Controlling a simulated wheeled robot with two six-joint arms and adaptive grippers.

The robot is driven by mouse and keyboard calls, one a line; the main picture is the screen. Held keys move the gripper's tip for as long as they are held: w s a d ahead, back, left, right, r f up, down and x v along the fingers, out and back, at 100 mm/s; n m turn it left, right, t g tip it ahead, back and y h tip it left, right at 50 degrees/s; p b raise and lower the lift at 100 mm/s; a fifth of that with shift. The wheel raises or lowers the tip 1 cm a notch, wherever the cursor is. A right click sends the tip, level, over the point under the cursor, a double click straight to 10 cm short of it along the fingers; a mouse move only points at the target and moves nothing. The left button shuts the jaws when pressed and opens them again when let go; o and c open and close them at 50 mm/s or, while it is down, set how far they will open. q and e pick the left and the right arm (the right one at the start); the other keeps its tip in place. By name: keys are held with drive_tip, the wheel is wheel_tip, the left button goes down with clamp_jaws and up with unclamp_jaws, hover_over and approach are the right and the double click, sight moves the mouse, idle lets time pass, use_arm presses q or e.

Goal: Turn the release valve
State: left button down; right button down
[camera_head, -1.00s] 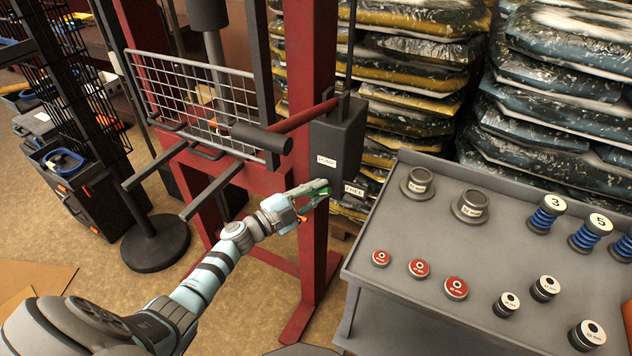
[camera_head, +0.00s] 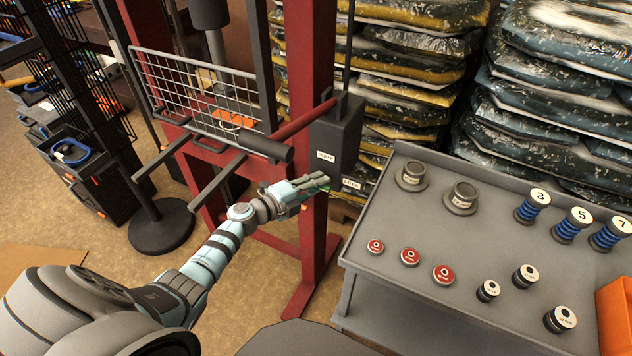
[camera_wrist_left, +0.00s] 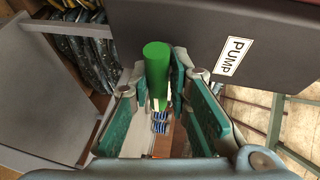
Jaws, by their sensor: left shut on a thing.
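The release valve shows as a bright green cylinder (camera_wrist_left: 157,66) in the left wrist view, between the teal pads of my left gripper. My left gripper (camera_head: 318,184) is shut on it, below the dark pump block (camera_head: 337,138). The block carries a white PUMP label (camera_wrist_left: 235,57), and a smaller label (camera_head: 351,184) sits lower down by the fingertips. In the head view the fingers mostly hide the valve. My right gripper is not in view.
A red press frame (camera_head: 312,60) with a wire guard (camera_head: 215,85) stands behind my arm. A grey table (camera_head: 420,235) with red-topped discs, weights and blue springs is to the right. Stacked bags (camera_head: 415,60) fill the back. An orange bin (camera_head: 614,315) shows at the right edge.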

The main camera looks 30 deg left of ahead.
use_arm(q)
drive_tip(key=shift+s+d+f, duration=0.1)
drive_tip(key=shift+s+f, duration=0.1)
drive_tip(key=shift+f, duration=0.2)
drive_tip(key=c, duration=1.8)
unclamp_jaws()
drive_tip(key=shift+o, duration=1.2)
drive_tip(key=shift+w, duration=0.1)
drive_tip(key=shift+w+r, duration=0.1)
drive_tip(key=shift+r, duration=0.05)
drive_tip(key=v, duration=1.2)
